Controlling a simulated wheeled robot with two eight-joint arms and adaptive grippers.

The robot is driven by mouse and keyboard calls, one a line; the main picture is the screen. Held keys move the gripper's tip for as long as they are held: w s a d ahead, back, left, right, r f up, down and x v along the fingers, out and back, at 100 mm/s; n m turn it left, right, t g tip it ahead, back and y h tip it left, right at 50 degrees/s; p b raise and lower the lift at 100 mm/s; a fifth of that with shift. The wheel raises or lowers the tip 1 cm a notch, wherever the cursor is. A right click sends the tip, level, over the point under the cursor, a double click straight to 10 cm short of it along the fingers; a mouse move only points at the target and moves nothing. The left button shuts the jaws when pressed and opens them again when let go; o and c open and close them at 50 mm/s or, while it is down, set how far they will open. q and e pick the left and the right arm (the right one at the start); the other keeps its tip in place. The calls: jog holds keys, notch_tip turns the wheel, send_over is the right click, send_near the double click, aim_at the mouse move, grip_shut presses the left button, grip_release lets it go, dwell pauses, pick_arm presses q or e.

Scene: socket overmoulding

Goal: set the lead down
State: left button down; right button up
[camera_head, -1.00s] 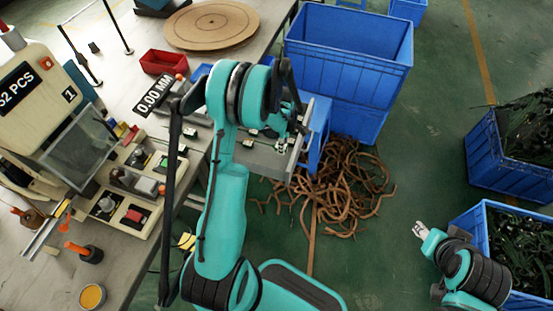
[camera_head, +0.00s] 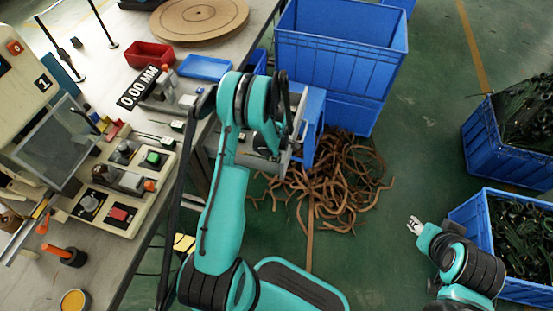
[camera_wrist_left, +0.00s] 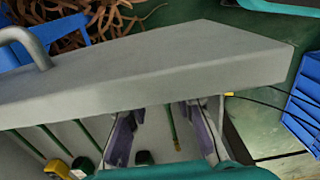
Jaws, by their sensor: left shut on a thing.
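My left gripper (camera_wrist_left: 163,140) is at the grey tray (camera_wrist_left: 150,65); in the left wrist view its two fingers reach down just behind the tray's thick wall. It is shut on a lead (camera_wrist_left: 172,128), a thin dark green cable with a yellowish end showing between the fingers. The rest of the lead is hidden. More green leads lie in the tray at the lower left, with yellow and black ends. In the head view my left arm largely covers the gripper and tray. My right gripper (camera_head: 415,225) hangs over the floor, too small to judge.
The bench at left carries a control panel (camera_head: 122,180), a red bin (camera_head: 149,54), a blue tray (camera_head: 206,67) and a round board (camera_head: 200,20). A tall blue crate (camera_head: 340,45) stands behind the grey tray. Brown hoses (camera_head: 330,185) lie on the floor. Blue crates stand at right.

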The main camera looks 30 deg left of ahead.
pick_arm(q)
jog(key=c, duration=1.5)
grip_release()
jog(key=shift+f, duration=0.1)
jog(key=shift+c, duration=0.2)
jog(key=shift+r, duration=0.2)
jog(key=s+d+r+m+t+p, duration=0.1)
jog(key=s+d+r+m+p, duration=0.15)
jog(key=r, duration=0.75)
jog(key=s+d+r+m+t+p, duration=0.1)
jog(key=d+r+m, duration=0.15)
jog(key=r, duration=0.75)
jog(key=s+d+r+m+t+p, duration=0.15)
jog(key=r+m, duration=0.25)
jog(key=r, duration=0.6)
jog(key=s+d+r+m+t, duration=0.2)
jog(key=s+d+r+m, duration=0.1)
jog(key=s+m, duration=0.3)
jog(key=s+d+r+m+t, duration=0.1)
jog(key=s+d+r+m, duration=0.3)
jog(key=s, duration=0.3)
jog(key=shift+d+r+m+t, duration=0.2)
jog(key=shift+d+m+t, duration=0.15)
jog(key=shift+m, duration=0.55)
